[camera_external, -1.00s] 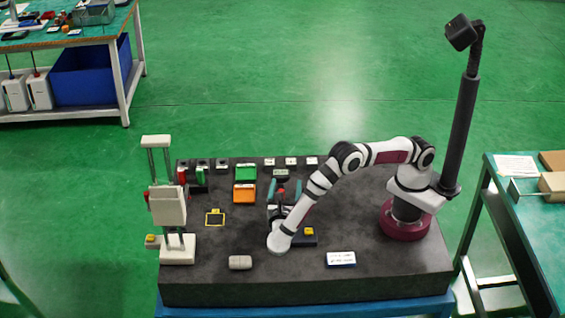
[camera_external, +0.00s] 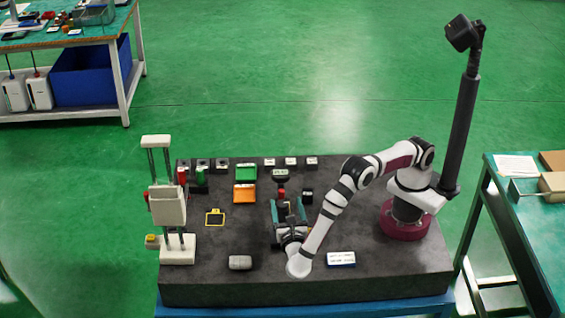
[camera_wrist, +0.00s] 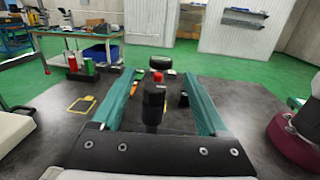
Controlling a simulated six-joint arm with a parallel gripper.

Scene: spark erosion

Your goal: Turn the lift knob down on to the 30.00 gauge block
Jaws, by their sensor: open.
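A black upright post with a red top (camera_external: 281,195) stands on the dark slab. It also shows in the wrist view (camera_wrist: 155,95), where a narrower black part rises below the red cap. I cannot tell whether this is the lift knob. My gripper (camera_external: 287,208) has its two teal fingers apart, one on each side of the post. In the wrist view my gripper (camera_wrist: 160,92) shows a gap between each finger and the post. A 30.00 gauge block cannot be made out, and no marking is readable. The foot of the post is hidden by my gripper.
A small black object (camera_external: 307,195) stands right of the post. Orange (camera_external: 245,193) and green (camera_external: 246,172) trays lie behind left. A tall white stand (camera_external: 167,205) is at the left.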

